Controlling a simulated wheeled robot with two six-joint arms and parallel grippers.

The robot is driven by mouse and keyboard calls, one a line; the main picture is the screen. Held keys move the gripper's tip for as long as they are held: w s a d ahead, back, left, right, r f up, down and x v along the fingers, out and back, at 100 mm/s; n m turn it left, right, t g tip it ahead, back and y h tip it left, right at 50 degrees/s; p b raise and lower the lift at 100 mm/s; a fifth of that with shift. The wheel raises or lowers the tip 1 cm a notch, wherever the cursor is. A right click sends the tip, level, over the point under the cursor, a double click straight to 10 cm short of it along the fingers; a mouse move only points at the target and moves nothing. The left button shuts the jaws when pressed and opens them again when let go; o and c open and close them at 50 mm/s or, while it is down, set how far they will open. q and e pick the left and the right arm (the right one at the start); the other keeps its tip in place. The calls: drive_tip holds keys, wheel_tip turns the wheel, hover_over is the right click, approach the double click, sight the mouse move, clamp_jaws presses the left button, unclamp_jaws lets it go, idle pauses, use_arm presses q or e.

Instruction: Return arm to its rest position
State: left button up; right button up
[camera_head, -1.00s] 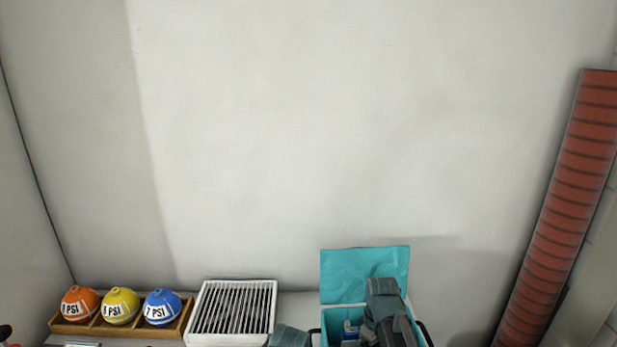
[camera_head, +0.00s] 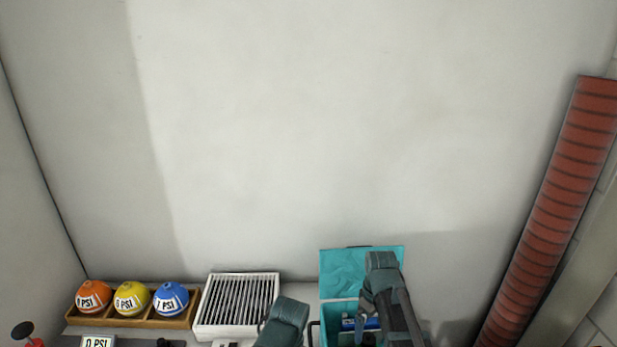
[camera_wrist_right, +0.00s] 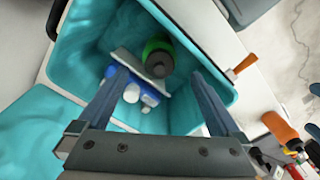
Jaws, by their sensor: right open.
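My right arm (camera_head: 388,290) reaches over an open teal-lined box (camera_head: 338,312) at the lower right of the head view. In the right wrist view my right gripper (camera_wrist_right: 158,76) is open, its fingers apart over the box's inside. Inside lie a green bottle with a dark cap (camera_wrist_right: 158,58) and blue-and-white items (camera_wrist_right: 135,90). I see nothing held between the fingers. A dark teal arm link of mine (camera_head: 285,322) shows left of the box. My left gripper is not visible.
A white grille-topped crate (camera_head: 238,304) stands left of the box. A wooden tray (camera_head: 130,321) holds orange, yellow and blue PSI balls. A red ribbed column (camera_head: 550,210) is at right. The wall (camera_head: 280,130) above is bare. An orange bottle (camera_wrist_right: 280,127) lies beyond the box.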

use_arm(q)
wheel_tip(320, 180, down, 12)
drive_tip(key=b, duration=1.1)
use_arm(e)
wheel_tip(320, 180, down, 12)
drive_tip(key=shift+r, duration=0.1)
use_arm(q)
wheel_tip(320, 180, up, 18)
drive_tip(key=p, duration=1.8)
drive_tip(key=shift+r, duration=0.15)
use_arm(e)
wheel_tip(320, 180, up, 18)
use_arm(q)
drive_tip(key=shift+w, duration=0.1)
